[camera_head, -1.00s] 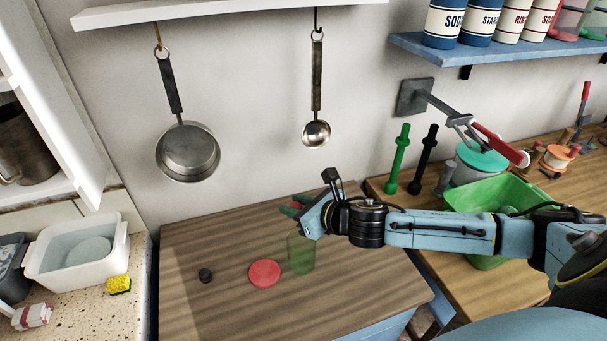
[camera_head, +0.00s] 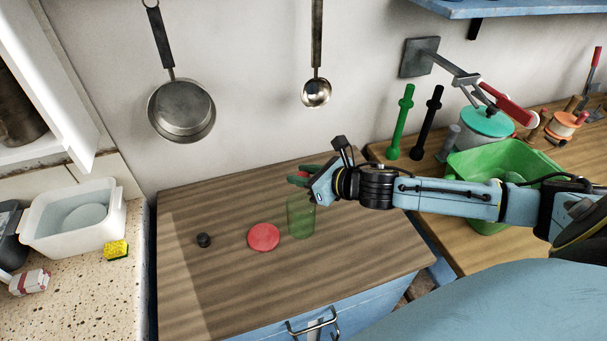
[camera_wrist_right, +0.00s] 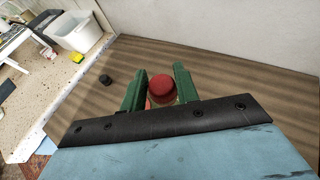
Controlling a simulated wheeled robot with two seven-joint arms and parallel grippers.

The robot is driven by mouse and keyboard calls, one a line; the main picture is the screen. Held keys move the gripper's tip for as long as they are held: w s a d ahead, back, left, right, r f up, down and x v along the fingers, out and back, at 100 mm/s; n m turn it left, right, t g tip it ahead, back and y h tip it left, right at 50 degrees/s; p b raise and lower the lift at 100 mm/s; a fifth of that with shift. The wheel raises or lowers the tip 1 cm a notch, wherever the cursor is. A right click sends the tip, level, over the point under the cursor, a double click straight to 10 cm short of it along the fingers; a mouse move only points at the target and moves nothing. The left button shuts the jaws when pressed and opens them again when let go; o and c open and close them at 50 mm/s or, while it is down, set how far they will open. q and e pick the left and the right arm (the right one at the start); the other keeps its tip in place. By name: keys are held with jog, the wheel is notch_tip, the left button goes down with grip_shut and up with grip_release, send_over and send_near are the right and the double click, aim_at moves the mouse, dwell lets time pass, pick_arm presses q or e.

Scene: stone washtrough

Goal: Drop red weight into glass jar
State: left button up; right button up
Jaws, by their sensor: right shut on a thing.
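The glass jar (camera_head: 300,218) is a clear, green-tinted cylinder standing upright on the brown wooden counter in the head view. My right gripper (camera_head: 303,178) is above the jar, close to its top. It is shut on the red weight (camera_wrist_right: 161,87), which sits between the green fingers in the right wrist view. In the head view only a small bit of the weight (camera_head: 303,174) shows between the fingers. The wrist view does not clearly show the jar's opening below the weight. My left gripper is not in view.
A flat red disc (camera_head: 263,237) lies just left of the jar, and a small black weight (camera_head: 204,240) lies farther left. A green tub (camera_head: 475,160) stands on the right counter. A pan (camera_head: 182,110) and ladle (camera_head: 316,93) hang on the wall.

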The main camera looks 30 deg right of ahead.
jog(key=shift+f, duration=0.25)
jog(key=o, duration=1.1)
jog(key=shift+c, duration=0.2)
jog(key=p+v, duration=0.1)
jog(key=v, duration=1.2)
jog(key=shift+s, duration=0.2)
jog(key=shift+d, duration=0.1)
